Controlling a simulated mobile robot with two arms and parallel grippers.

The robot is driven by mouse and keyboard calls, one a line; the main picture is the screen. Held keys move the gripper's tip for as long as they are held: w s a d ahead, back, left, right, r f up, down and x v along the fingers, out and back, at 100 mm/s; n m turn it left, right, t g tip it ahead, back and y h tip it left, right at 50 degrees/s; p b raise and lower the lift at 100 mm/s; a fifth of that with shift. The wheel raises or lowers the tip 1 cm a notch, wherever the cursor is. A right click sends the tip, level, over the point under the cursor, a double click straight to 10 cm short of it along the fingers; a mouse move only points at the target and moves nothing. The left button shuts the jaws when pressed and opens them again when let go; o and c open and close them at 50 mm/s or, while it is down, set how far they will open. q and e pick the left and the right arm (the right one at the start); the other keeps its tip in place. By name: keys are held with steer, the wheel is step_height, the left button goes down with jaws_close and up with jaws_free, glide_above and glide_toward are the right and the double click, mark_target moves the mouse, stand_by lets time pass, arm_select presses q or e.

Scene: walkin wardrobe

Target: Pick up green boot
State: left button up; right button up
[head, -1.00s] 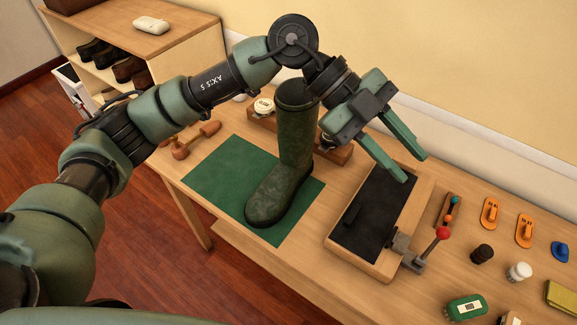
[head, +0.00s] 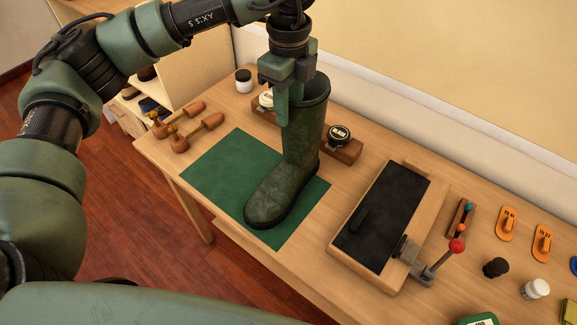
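The green boot (head: 291,172) stands upright on a green mat (head: 218,176) on the workbench, its toe toward the lower left and its open top toward the wall. My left gripper (head: 284,112) points down at the top of the boot shaft. One long green finger shows along the shaft's left side, overlapping it in the picture. The other finger is mostly hidden, so I cannot tell the gap or whether the fingers touch the boot. My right gripper is not in view.
Behind the boot is a wooden rack with round tins (head: 339,134). Wooden shoe trees (head: 196,132) lie to the left. A black-topped board with a red-knobbed clamp (head: 457,246) is to the right, with small orange tags (head: 507,223) beyond.

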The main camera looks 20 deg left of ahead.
mark_target(290, 117)
arm_select(q)
steer(key=f, duration=0.3)
steer(key=shift+w+f, duration=0.1)
steer(key=shift+w, duration=0.25)
steer(key=shift+s, duration=0.15)
steer(key=shift+c, duration=1.2)
jaws_close()
